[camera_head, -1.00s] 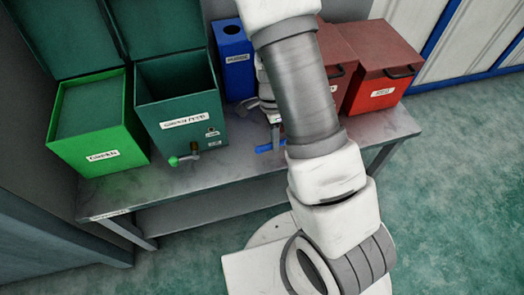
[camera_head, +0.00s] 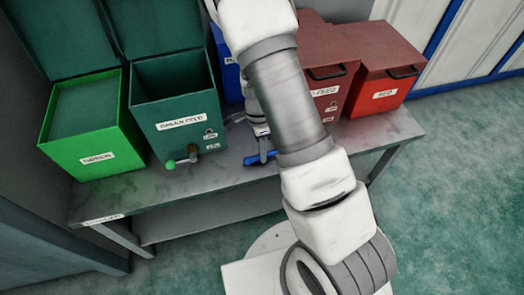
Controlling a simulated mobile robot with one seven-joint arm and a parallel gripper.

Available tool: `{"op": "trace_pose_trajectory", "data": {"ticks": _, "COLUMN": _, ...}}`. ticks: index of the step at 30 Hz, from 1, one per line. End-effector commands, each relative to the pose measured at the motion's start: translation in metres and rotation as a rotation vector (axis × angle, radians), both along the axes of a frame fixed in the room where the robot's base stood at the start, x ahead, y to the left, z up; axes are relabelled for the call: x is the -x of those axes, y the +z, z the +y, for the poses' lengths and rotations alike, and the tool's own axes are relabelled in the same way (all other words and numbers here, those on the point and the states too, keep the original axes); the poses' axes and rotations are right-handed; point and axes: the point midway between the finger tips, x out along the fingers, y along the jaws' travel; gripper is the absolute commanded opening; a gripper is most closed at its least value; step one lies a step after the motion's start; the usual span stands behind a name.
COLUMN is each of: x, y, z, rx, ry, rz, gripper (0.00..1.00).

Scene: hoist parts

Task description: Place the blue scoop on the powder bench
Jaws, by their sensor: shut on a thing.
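The blue scoop (camera_head: 252,160) shows as a small blue strip over the front middle of the grey powder bench (camera_head: 228,170). My gripper (camera_head: 263,153) is shut on the scoop, and my arm hides part of both. The scoop is low over the bench top, but I cannot tell whether it touches it. The bench has a small label on its front left edge, too small to read surely.
A green bin (camera_head: 90,130) and an open dark green feed bin (camera_head: 180,110), with a green-knobbed outlet (camera_head: 178,161), stand left. A dark red feed bin (camera_head: 325,85) and a red bin (camera_head: 385,85) stand right. A blue bin is mostly hidden behind my arm.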

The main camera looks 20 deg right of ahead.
Motion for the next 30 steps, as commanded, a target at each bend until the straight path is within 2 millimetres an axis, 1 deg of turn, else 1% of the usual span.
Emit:
{"op": "trace_pose_trajectory", "data": {"ticks": 1, "x": 0.0, "y": -0.001, "z": 0.0, "rx": 0.0, "ry": 0.0, "rz": 0.0, "gripper": 0.26}}
{"op": "trace_pose_trajectory", "data": {"ticks": 5, "x": 0.0, "y": 0.0, "z": 0.0, "rx": 0.0, "ry": 0.0, "rz": 0.0, "gripper": 0.49}}
{"op": "trace_pose_trajectory", "data": {"ticks": 6, "x": 0.0, "y": 0.0, "z": 0.0, "rx": 0.0, "ry": 0.0, "rz": 0.0, "gripper": 0.51}}
{"op": "trace_pose_trajectory", "data": {"ticks": 13, "x": 0.0, "y": 0.0, "z": 0.0, "rx": 0.0, "ry": 0.0, "rz": 0.0, "gripper": 0.51}}
{"op": "trace_pose_trajectory", "data": {"ticks": 17, "x": -0.001, "y": 0.008, "z": 0.0, "rx": 0.0, "ry": 0.001, "rz": -0.001, "gripper": 0.51}}
{"op": "trace_pose_trajectory", "data": {"ticks": 20, "x": -0.004, "y": 0.024, "z": 0.0, "rx": 0.0, "ry": 0.002, "rz": -0.002, "gripper": 0.51}}
{"op": "trace_pose_trajectory", "data": {"ticks": 27, "x": -0.015, "y": 0.077, "z": 0.001, "rx": -0.001, "ry": 0.001, "rz": -0.003, "gripper": 0.51}}
{"op": "trace_pose_trajectory", "data": {"ticks": 30, "x": -0.018, "y": 0.095, "z": 0.0, "rx": -0.001, "ry": 0.001, "rz": -0.002, "gripper": 0.51}}
